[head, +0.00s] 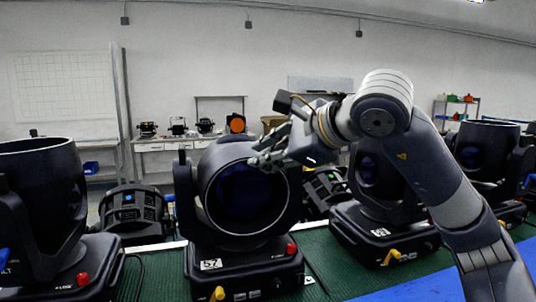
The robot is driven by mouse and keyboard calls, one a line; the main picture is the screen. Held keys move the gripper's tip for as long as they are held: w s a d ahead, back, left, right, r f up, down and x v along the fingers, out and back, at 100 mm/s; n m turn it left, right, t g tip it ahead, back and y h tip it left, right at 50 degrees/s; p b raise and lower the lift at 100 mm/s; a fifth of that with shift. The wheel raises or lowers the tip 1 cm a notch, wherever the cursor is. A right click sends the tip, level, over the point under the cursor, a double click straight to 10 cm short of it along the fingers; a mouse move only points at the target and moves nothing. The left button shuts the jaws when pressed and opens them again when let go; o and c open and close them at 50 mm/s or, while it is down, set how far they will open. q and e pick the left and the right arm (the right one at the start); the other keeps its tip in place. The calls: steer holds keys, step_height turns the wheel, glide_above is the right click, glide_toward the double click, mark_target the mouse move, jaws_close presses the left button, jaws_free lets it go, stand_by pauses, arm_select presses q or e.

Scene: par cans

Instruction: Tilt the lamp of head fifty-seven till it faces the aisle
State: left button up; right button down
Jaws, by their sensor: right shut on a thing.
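Head fifty-seven (243,274) stands in the middle of the bench, with a white "57" label on its black base. Its round lamp (243,198) hangs in the yoke with the dark lens turned toward me and tipped a little down. My right gripper (260,160) comes in from the right and is shut on the upper right rim of the lamp. The exact finger contact is partly hidden by the gripper itself. My left gripper is not in view.
A black head (45,200) stands close on the left, its lamp pointing up. Another head (380,215) stands on the right, partly behind my right arm. Red knobs and yellow levers stick out of the bases. A green mat (325,262) covers the bench.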

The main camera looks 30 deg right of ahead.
steer(key=shift+f, duration=0.5)
steer(key=c, duration=1.8)
jaws_free()
steer(key=shift+o, duration=0.4)
steer(key=shift+w+d, duration=0.15)
steer(key=shift+w, duration=0.15)
steer(key=shift+r, duration=0.1)
steer(key=v, duration=1.2)
